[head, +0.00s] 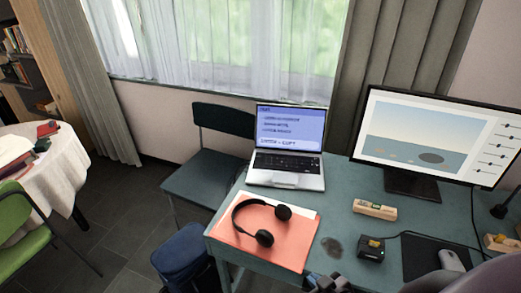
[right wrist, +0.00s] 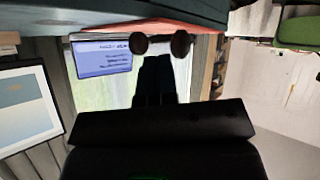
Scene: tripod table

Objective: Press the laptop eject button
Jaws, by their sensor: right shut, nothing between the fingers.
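An open silver laptop (head: 286,177) stands at the back left of the desk, its screen lit blue with lines of text. Its black keyboard faces me; I cannot make out an eject button at this size. My right gripper (head: 326,281) is low at the bottom edge of the head view, at the desk's near side, well short of the laptop. In the right wrist view, its dark fingers (right wrist: 155,62) are together and empty, and the laptop screen (right wrist: 103,58) appears upside down beyond them. My left gripper is not in view.
Black headphones (head: 264,237) lie on an orange folder (head: 292,256) in front of the laptop. A monitor (head: 436,135), a wooden level (head: 374,209), a tape measure (head: 371,247) and a mouse (head: 451,259) are to the right. Bare desk lies between laptop and level.

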